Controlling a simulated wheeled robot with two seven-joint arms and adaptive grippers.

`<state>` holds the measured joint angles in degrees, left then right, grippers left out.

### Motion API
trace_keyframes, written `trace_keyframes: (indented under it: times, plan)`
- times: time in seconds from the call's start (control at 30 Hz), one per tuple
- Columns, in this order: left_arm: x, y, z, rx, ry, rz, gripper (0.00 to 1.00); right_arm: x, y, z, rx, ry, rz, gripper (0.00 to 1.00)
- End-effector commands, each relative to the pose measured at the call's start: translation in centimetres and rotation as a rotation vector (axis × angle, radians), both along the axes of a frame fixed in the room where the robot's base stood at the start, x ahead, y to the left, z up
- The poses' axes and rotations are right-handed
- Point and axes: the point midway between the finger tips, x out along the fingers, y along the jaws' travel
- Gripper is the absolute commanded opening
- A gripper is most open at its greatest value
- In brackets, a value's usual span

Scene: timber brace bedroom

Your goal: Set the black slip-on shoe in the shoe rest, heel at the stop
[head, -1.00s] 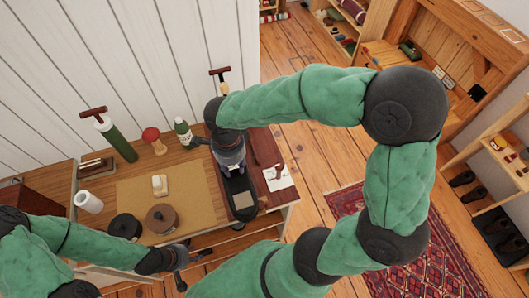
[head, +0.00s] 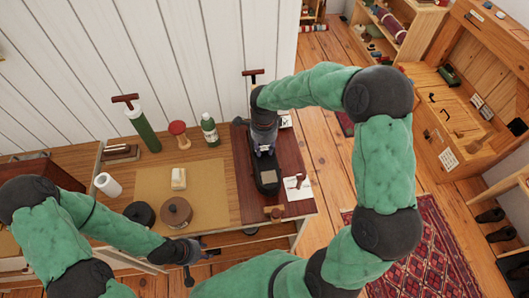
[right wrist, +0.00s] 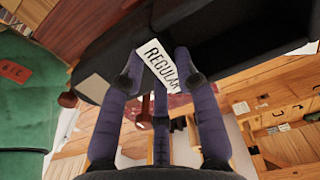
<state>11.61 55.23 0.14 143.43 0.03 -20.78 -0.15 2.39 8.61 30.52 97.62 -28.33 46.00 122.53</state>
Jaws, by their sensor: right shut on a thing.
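The black slip-on shoe (head: 267,180) is over the dark red-brown board (head: 291,150) at the right end of the table, which looks like the shoe rest. A small wooden knob (head: 274,212) stands by the shoe's near end. My right gripper (head: 264,150) is shut on the shoe from above. In the right wrist view the fingers (right wrist: 157,68) are at the dark shoe (right wrist: 225,40), with a white "REGULAR" label between them. I cannot tell whether the shoe touches the board or which end is the heel. My left gripper (head: 201,260) is open and empty by the table's front edge.
Left of the board are a tan mat (head: 150,185), a brown round tin (head: 176,212), a black round tin (head: 140,213) and a white block (head: 179,179). A green-white bottle (head: 210,130) and a red-topped stand (head: 179,133) are behind.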

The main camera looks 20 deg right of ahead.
Motion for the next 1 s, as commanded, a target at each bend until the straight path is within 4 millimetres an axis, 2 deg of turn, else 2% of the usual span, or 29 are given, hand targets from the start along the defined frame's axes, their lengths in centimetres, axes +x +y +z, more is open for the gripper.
trace_keyframes:
  times: [0.17,0.4,0.8,0.83,0.9,1.0]
  plan:
    - [0.0,0.0,-0.2,0.0,0.0,0.0,0.4,0.6,-0.4,-0.8,0.0,-0.001,0.0,0.0]
    - [0.0,0.0,-1.0,0.0,0.0,0.0,0.4,0.8,-0.5,-4.0,0.0,0.0,0.0,0.0]
    - [0.0,0.0,-1.3,0.0,0.0,0.0,0.4,0.8,-0.5,-4.3,0.0,-0.002,0.0,0.0]
    - [0.0,0.0,-1.3,0.0,0.0,0.0,0.4,0.7,-0.5,-4.4,0.0,0.0,0.0,0.35]
    - [0.0,0.0,-1.3,0.0,0.0,0.0,0.4,0.7,-0.5,-4.3,0.0,0.0,0.0,0.55]
    - [0.0,0.0,-1.2,0.0,0.0,0.0,0.4,0.7,-0.5,-4.3,0.0,0.0,0.0,0.56]
